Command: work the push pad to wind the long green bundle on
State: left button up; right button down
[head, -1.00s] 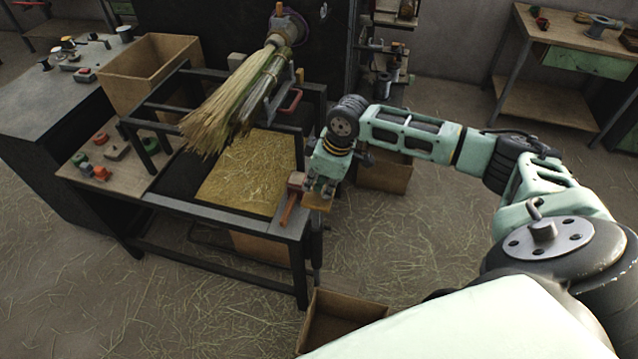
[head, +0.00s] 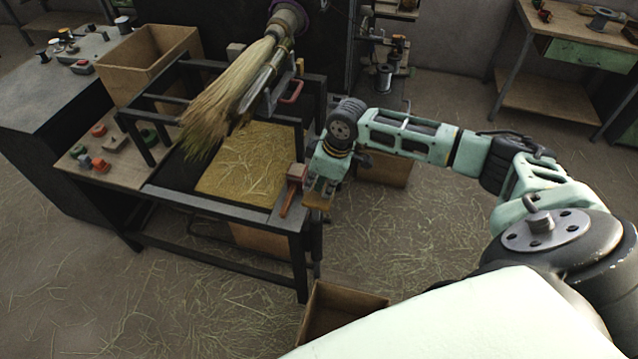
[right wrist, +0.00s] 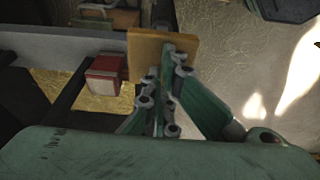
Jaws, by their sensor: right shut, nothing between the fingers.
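The long bundle (head: 222,108) of straw, pale yellow with some green, hangs slanting from a round clamp head (head: 287,20) above the bench. It looks blurred, and I cannot separate a green bundle from the rest. The push pad (head: 317,202) is a flat tan plate beside the bench's front right corner. My right gripper (head: 320,187) is shut and empty, with its fingertips against or very near the pad. In the right wrist view the pad (right wrist: 149,52) stands at the tips of the shut fingers (right wrist: 166,75); I cannot tell if they touch. My left gripper is not in view.
A straw-covered tray (head: 262,190) lies under the bundle. An open box (head: 345,304) stands on the floor in front.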

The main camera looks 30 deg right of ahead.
aim_at(320, 195)
jog(key=shift+s+f+b, duration=0.15)
jog(key=shift+f+b, duration=0.65)
jog(key=shift+f, duration=1.4)
jog(key=shift+r, duration=0.1)
notch_tip(320, 195, up, 9)
jog(key=p, duration=1)
jog(key=shift+r+p, duration=0.2)
jog(key=shift+p, duration=0.1)
jog(key=shift+f, duration=0.15)
